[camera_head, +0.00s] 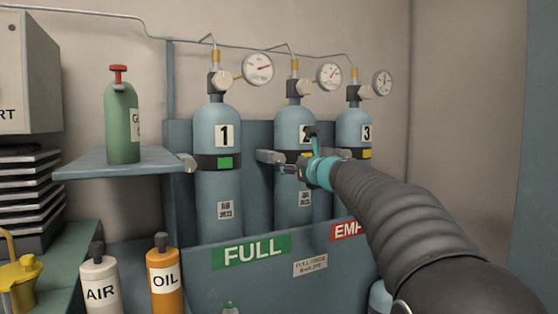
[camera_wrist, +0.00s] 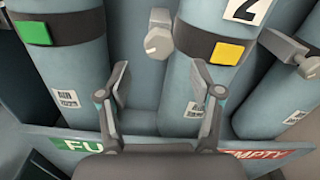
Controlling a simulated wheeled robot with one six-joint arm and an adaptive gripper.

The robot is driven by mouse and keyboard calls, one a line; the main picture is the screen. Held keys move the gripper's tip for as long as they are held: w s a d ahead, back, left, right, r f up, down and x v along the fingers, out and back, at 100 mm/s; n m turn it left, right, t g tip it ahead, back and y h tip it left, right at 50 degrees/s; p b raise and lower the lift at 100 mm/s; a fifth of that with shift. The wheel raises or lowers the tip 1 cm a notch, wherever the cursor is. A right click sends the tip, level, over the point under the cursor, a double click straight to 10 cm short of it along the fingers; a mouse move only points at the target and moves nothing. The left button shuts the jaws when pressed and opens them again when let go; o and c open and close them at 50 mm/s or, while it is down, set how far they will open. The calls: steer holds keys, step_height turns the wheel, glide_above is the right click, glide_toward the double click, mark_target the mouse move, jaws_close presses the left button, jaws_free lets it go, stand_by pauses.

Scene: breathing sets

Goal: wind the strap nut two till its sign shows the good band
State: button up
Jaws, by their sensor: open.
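Cylinder two (camera_head: 290,125) is blue-grey and stands in the middle of the rack; in the wrist view its body (camera_wrist: 185,85) is on the right of centre. Its sign (camera_wrist: 228,53) is a yellow square on the dark strap. Strap nut two (camera_wrist: 158,42) is a pale grey nut on a bracket left of that strap; it also shows in the head view (camera_head: 268,156). My gripper (camera_wrist: 160,80) is open and empty, its fingers apart below the nut and not touching it. In the head view my gripper (camera_head: 300,152) is in front of cylinder two and partly hides its label and sign.
Cylinder one (camera_head: 218,130) has a green sign and cylinder three (camera_head: 354,125) a yellow one. Nut three (camera_wrist: 305,66) is right of cylinder two. A rack front panel (camera_head: 280,262) with FULL and EMPTY signs stands low. A shelf (camera_head: 130,165) with a green bottle is left.

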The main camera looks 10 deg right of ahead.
mark_target(281, 161)
steer(key=p+x, duration=0.1)
steer(key=x, duration=0.6)
steer(key=shift+w+a+p, duration=0.15)
steer(key=shift+w+p, duration=0.15)
steer(key=shift+c, duration=0.2)
steer(key=c, duration=1.1)
